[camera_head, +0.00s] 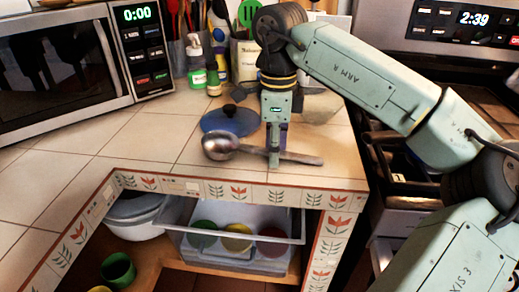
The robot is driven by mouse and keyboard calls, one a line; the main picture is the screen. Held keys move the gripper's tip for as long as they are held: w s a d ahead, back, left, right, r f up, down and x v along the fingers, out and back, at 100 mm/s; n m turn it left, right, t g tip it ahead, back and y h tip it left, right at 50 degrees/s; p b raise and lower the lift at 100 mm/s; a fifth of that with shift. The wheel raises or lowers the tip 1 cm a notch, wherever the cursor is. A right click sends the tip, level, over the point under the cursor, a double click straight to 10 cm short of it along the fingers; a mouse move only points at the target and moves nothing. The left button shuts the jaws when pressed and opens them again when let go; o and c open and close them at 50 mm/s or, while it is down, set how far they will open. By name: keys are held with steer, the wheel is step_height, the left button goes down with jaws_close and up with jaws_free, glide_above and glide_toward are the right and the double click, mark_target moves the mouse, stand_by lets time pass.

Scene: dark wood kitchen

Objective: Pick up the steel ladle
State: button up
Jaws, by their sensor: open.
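The steel ladle (221,146) lies on the tiled counter (150,146), with its bowl to the left and its handle running right toward the counter's front corner. My gripper (274,160) points down over the ladle's handle, to the right of the bowl. Its fingers reach down to the handle and hide a short part of it. The gripper is open. I cannot tell whether a finger touches the handle.
A blue lid with a dark knob (230,121) lies just behind the ladle. A green-labelled pump bottle (197,62) and a utensil crock (246,60) stand farther back. A microwave (65,65) is at left. Below the counter edge is an open shelf with a clear bin (240,215).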

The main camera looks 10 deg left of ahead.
steer(key=shift+f, duration=0.2)
steer(key=shift+c, duration=0.6)
jaws_close()
